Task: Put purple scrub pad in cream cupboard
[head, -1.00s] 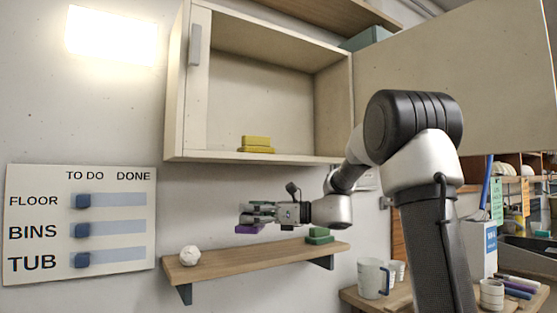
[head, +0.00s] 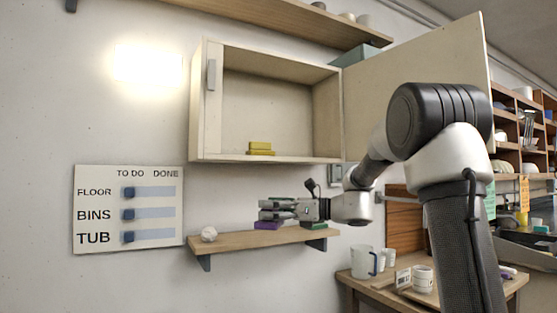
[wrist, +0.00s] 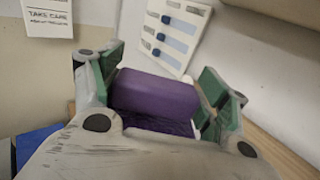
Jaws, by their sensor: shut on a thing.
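The purple scrub pad (wrist: 155,98) is between the green-lined fingers of my gripper (wrist: 160,100) in the wrist view. In the head view my gripper (head: 275,212) is shut on the pad (head: 268,225), just above the wooden shelf or level with it; I cannot tell whether the pad touches the shelf. The cream cupboard (head: 200,120) hangs on the wall above, with its wide door (head: 415,85) swung open to the right. Yellow pads (head: 261,148) lie stacked on the cupboard floor.
A board with sliders (head: 128,210) hangs at left. A mug (head: 364,262) stands on the table at right. The cupboard is clear around the yellow pads.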

